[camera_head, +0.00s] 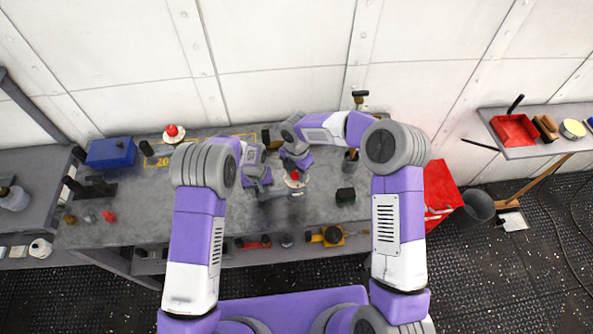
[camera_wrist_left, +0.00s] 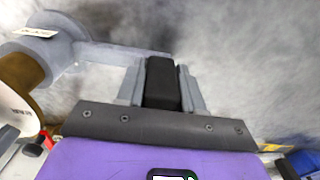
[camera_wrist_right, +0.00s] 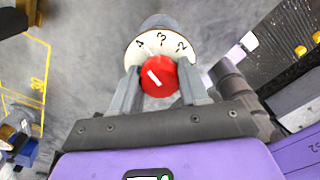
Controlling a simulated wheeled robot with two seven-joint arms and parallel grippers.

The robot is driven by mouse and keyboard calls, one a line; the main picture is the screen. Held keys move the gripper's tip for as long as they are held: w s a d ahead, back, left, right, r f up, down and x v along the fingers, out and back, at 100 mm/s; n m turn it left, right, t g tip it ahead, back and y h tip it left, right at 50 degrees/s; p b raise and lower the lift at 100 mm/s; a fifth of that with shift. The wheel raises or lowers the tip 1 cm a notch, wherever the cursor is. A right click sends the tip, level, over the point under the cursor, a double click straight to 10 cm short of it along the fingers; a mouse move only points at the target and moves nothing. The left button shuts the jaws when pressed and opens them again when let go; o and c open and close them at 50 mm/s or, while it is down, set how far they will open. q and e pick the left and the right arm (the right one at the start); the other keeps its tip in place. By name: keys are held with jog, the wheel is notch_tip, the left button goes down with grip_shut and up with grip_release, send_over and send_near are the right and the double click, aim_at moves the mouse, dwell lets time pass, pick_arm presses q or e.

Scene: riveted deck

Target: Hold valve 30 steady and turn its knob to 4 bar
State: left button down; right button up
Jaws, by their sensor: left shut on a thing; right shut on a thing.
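The held valve, with a red knob (camera_wrist_right: 158,77) and a white dial (camera_wrist_right: 133,57), stands on the grey workbench; its number is not readable. In the right wrist view the dial shows 4, 3 and 2, and the knob's white mark points up-left, toward the 4 side; exact alignment is unclear. My right gripper (camera_wrist_right: 160,85) is shut on the knob from both sides. In the left wrist view a grey bar (camera_wrist_left: 105,52) runs from the valve body (camera_wrist_left: 58,48) toward a black handle (camera_wrist_left: 162,83). My left gripper (camera_wrist_left: 161,90) is shut on that handle.
A second red-knobbed valve (camera_head: 172,132) stands at the back left of the workbench (camera_head: 130,215), near a blue box (camera_head: 111,152). A black block (camera_head: 345,196) sits right of my grippers. A red bin (camera_head: 439,192) stands beyond the bench's right end.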

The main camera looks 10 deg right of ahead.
jog(key=shift+n, duration=0.5)
jog(key=o, duration=1.1)
jog(key=shift+c, duration=0.2)
notch_tip(320, 180, up, 12)
pick_arm(q)
jog(key=c, duration=0.6)
grip_release()
jog(key=shift+c, duration=0.2)
